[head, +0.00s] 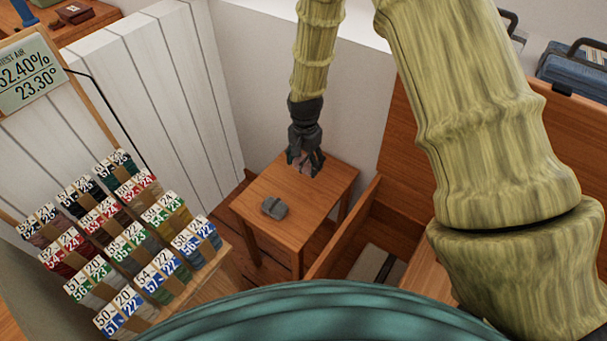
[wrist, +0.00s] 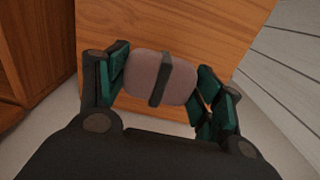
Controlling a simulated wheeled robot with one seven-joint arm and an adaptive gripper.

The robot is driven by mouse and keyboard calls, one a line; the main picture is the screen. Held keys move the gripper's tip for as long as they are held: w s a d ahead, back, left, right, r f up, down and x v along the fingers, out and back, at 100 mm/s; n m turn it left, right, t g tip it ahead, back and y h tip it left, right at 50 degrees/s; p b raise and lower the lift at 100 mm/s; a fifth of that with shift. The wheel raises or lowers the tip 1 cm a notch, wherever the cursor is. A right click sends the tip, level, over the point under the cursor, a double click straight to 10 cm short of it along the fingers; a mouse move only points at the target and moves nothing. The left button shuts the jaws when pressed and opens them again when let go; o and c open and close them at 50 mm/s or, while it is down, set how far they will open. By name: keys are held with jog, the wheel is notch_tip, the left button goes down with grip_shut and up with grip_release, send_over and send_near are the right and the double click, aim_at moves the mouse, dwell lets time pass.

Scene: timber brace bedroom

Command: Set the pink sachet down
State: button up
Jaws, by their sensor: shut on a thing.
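My gripper (head: 305,160) is at the back part of the small wooden table (head: 311,206), pointing down. In the wrist view its green-padded fingers are closed on the two sides of the pink sachet (wrist: 143,74). The sachet is a dull pink, rounded pillow shape with a dark band across it. In the head view only a little pink shows between the dark fingers. The tabletop (wrist: 205,25) lies beneath it in the wrist view. I cannot tell whether the sachet touches the wood.
A grey banded object (head: 274,208) lies on the table's front left part. The table's right and middle are bare. A rack of numbered cards (head: 135,235) stands at left, a white panelled wall (head: 150,75) behind. A wooden board edge (head: 343,228) rises right of the table.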

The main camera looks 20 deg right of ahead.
aim_at(305, 179)
jog(key=shift+f, duration=2.35)
jog(key=shift+f, duration=0.15)
jog(key=o, duration=1)
notch_tip(305, 179, up, 12)
jog(key=shift+r+p, duration=0.2)
jog(key=shift+p, duration=0.2)
